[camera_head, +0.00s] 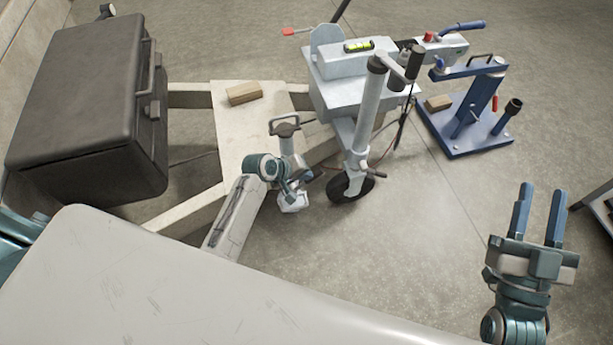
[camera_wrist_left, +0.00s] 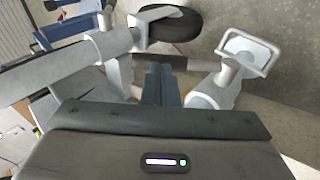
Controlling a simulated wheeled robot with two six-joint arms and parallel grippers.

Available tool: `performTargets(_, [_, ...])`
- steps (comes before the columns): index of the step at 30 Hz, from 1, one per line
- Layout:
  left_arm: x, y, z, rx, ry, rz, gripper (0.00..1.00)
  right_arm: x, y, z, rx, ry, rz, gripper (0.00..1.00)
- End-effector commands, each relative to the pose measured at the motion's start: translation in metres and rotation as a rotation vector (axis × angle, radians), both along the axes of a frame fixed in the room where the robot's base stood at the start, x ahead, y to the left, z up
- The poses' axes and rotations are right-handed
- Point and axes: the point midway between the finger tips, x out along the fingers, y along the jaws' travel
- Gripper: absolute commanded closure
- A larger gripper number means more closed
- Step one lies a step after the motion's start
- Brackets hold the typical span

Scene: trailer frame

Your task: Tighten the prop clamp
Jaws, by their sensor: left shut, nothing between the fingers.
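My right gripper (camera_head: 540,212) is open and empty above the floor at right.
The jockey wheel (camera_head: 350,187) and its tube (camera_head: 368,105) stand just right of my left gripper. A black box (camera_head: 85,100) sits at left, and a wooden block (camera_head: 244,93) lies on the frame plate. A blue stand (camera_head: 470,118) is at back right. The middle floor is clear.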

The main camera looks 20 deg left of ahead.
Motion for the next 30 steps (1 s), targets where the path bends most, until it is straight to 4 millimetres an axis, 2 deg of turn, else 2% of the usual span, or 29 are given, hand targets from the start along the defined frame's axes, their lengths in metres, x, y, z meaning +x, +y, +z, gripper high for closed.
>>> performTargets(7, [0.004,-0.004,-0.007,0.001,0.000,0.001,1.00,-0.005,0.000,0.015,-0.007,-0.096,-0.001,0.64])
performTargets(21, [0.005,-0.004,-0.006,0.004,0.002,0.001,1.00,-0.004,0.000,0.015,-0.006,-0.084,-0.001,0.64])
performTargets(26, [0.005,-0.004,-0.006,0.015,0.011,0.000,1.00,0.001,0.000,-0.005,0.003,0.037,0.000,0.64])
performTargets(30, [0.006,-0.004,-0.005,0.035,0.023,0.000,1.00,0.006,0.001,-0.035,0.013,0.213,0.004,0.64])
